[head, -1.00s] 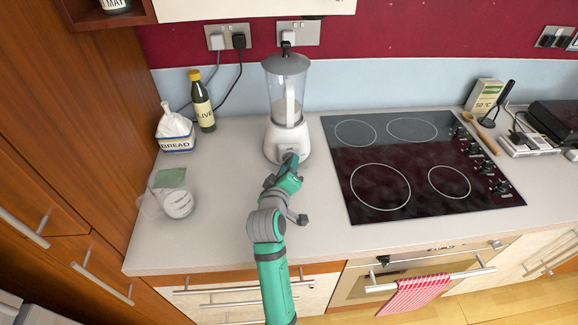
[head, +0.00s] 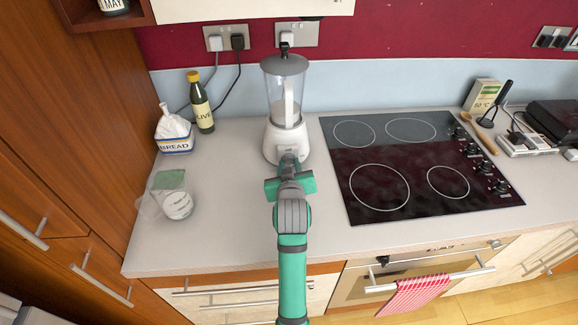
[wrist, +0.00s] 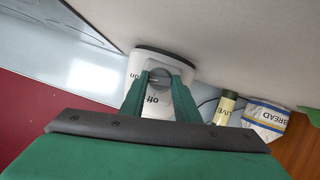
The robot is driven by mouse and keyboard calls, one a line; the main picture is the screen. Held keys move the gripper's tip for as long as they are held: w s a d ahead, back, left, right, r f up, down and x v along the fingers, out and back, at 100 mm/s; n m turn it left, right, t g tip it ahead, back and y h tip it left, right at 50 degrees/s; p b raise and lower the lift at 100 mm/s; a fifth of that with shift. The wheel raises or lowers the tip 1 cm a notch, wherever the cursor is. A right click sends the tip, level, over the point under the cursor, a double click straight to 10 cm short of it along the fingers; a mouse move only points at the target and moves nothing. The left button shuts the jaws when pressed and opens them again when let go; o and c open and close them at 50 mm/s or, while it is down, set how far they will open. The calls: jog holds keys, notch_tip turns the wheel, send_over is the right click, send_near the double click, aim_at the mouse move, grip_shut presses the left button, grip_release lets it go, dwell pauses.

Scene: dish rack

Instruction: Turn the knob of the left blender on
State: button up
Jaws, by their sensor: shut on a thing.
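A white blender (head: 283,142) with a clear jug and grey lid stands upright on the counter, left of the hob. It is the only blender in view. In the wrist view its white base (wrist: 152,107) shows the words "on" and "off" around a small grey knob (wrist: 159,74). My gripper (wrist: 160,78) is shut on the knob, one green finger on each side. The fingers hide part of the knob, so I cannot tell exactly where it points. In the head view my gripper (head: 289,162) meets the front of the base, and the knob is hidden.
The black hob (head: 420,170) lies to the right. The counter (head: 230,215) in front of the blender is otherwise bare.

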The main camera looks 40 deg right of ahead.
jog(key=shift+w+f, duration=0.1)
dwell(0.3)
jog(key=shift+d, duration=0.2)
jog(key=o, duration=1)
jog(key=shift+o, duration=0.2)
jog(key=shift+a, duration=0.1)
jog(key=v, duration=1.1)
